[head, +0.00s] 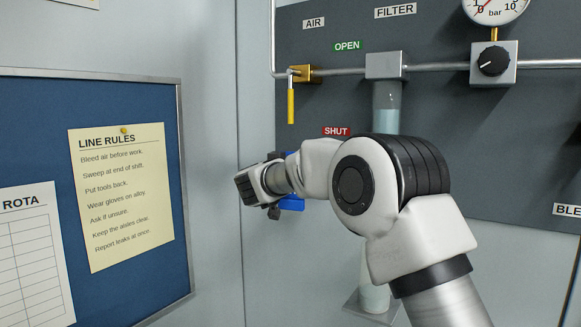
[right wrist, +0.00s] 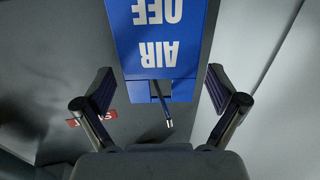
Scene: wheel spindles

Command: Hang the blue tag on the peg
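The blue tag (right wrist: 158,45) fills the top middle of the right wrist view, with white letters "AIR OFF" upside down. In the head view only blue bits of it (head: 292,204) show behind my right arm. My right gripper (right wrist: 160,73) is open, its two dark fingers on either side of the tag with a gap on each side. A thin dark rod (right wrist: 162,106) with a pale tip stands out at the tag's lettered-top end, likely the peg; whether it passes through the tag I cannot tell. My right wrist hides most of this area in the head view. My left gripper is out of view.
A grey panel carries a red SHUT label (head: 336,131), a green OPEN label (head: 347,45) and a valve with a yellow lever (head: 291,106) hanging down. A filter tube (head: 386,106) stands behind my arm. A blue notice board (head: 45,120) is at the left.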

